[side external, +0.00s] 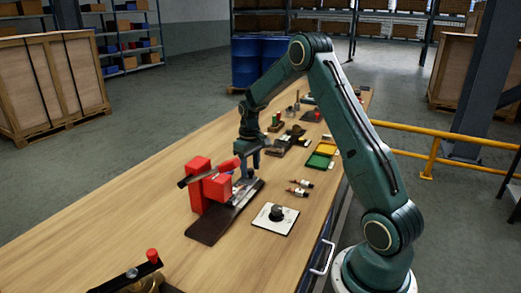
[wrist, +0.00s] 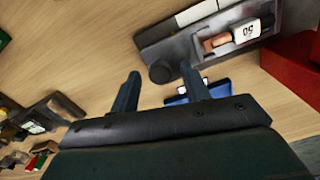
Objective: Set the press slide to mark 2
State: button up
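The press, with red blocks (side external: 208,187) on a dark base (side external: 208,228), stands on the bench in the side external view. My gripper (side external: 246,173) points down just behind and right of the red blocks. In the wrist view my gripper (wrist: 160,76) has its two fingers apart, with a dark round knob (wrist: 160,72) showing between the fingertips. I cannot tell whether they touch it. The knob sits at the end of a grey channel (wrist: 205,55) holding a piece labelled 50 (wrist: 246,31). I cannot make out the slide's marks.
A white plate with a black dial (side external: 277,213) lies right of the press. Small bottles (side external: 299,189), green and yellow trays (side external: 321,157) and other parts lie farther back. A dark bar with a red knob (side external: 152,255) is at the front. The bench's left side is clear.

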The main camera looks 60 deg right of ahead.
aim_at(240, 185)
grip_shut()
jog(key=shift+a, duration=3.5)
jog(key=shift+o, duration=0.5)
grip_release()
jog(key=shift+r, duration=0.2)
notch_tip(240, 185, up, 14)
jog(key=shift+f, duration=0.25)
